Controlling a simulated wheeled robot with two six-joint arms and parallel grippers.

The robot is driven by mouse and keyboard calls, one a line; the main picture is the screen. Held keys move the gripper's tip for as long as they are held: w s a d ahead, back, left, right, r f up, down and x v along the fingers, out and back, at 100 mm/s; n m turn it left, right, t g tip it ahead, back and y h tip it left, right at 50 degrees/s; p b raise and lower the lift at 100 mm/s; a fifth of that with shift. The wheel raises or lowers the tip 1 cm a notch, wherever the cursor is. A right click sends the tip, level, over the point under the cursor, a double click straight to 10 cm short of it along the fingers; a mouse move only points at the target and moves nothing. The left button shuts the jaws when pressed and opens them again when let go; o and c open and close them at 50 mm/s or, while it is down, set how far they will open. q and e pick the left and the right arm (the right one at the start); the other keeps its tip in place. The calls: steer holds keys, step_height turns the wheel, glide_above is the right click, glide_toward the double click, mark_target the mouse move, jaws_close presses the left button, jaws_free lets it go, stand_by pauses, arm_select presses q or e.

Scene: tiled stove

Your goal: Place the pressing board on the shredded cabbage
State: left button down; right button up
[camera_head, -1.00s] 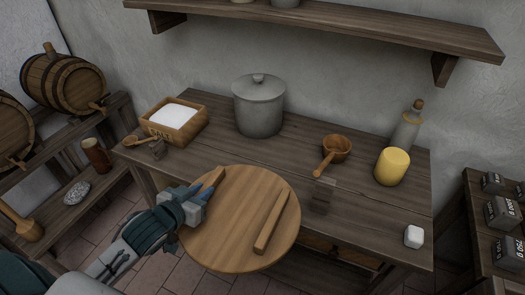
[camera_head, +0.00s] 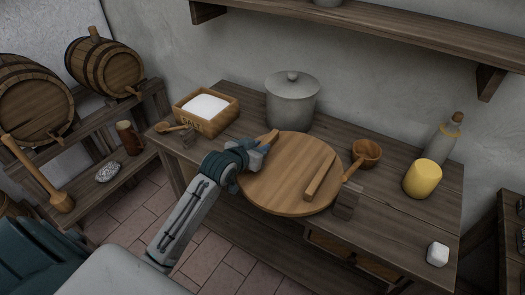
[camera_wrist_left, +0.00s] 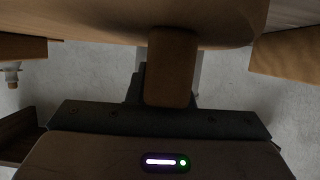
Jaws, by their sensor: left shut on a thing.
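The pressing board (camera_head: 285,195) is a round wooden disc with two wooden battens on its top. My left gripper (camera_head: 264,147) is shut on the left batten and holds the board over the front of the table. The left wrist view shows the held batten (camera_wrist_left: 170,65) between my fingers, with the board's underside or edge (camera_wrist_left: 120,20) above it. No shredded cabbage shows. A grey lidded crock (camera_head: 292,98) stands behind the board, which hides its foot; I cannot see inside it. My right gripper is not in view.
A shelf (camera_head: 390,38) overhangs behind. Barrels (camera_head: 104,68) stand left.

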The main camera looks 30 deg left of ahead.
arm_select(q)
steer(key=shift+w+d, duration=0.1)
steer(key=shift+w, duration=0.9)
steer(key=shift+f, duration=1.65)
